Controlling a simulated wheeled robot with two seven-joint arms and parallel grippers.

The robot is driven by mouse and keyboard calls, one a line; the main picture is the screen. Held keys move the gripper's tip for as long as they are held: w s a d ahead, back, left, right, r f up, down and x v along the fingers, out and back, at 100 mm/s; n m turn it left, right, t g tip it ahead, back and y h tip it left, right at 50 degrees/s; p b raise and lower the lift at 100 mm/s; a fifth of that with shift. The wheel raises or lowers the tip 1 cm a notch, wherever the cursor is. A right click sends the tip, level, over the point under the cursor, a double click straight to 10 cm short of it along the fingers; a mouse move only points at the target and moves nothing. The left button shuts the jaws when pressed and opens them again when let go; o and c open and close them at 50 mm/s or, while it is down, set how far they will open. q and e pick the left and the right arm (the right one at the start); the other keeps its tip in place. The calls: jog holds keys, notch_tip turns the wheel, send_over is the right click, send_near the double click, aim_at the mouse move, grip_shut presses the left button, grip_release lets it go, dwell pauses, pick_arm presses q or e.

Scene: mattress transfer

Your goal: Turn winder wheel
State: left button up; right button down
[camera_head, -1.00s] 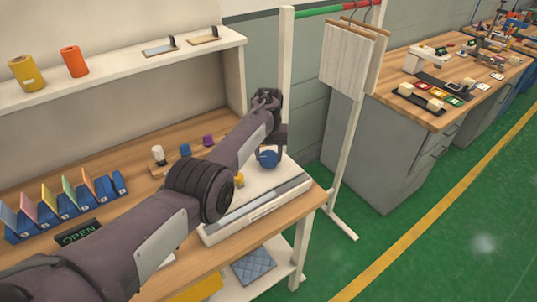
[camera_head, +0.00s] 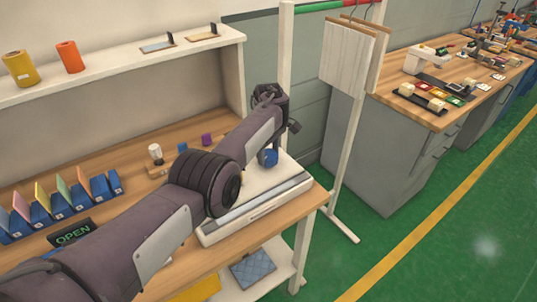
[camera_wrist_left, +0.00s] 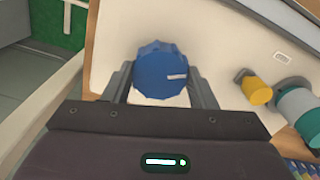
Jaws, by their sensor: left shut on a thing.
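The winder wheel is a blue faceted knob (camera_head: 270,157) with a white mark on it, on top of a white flat machine (camera_head: 262,203) at the right end of the wooden bench. In the left wrist view the wheel (camera_wrist_left: 160,70) sits between the two fingers of my left gripper (camera_wrist_left: 160,82), which is shut on it. The white mark points to the right there. In the head view my left arm crosses the bench and hides part of the machine. My right gripper is in no view.
A yellow knob (camera_wrist_left: 256,90) and a teal cylinder (camera_wrist_left: 297,107) stand beside the wheel. Blue holders with coloured cards and an OPEN sign (camera_head: 72,233) are on the bench's left. A white rack post (camera_head: 287,70) rises behind the machine.

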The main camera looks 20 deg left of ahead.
aim_at(268, 154)
pick_arm(q)
jog(key=n+b, duration=0.1)
jog(key=n, duration=0.3)
jog(key=shift+w+r+b, duration=0.1)
jog(key=shift+b, duration=0.25)
jog(key=shift+a+n+b, duration=0.1)
jog(key=shift+n+b, duration=0.45)
jog(key=shift+n, duration=1.15)
jog(key=o, duration=0.7)
jog(key=shift+o, duration=1.3)
notch_tip(268, 154, up, 8)
jog(key=shift+f+b, duration=0.1)
jog(key=shift+b, duration=0.2)
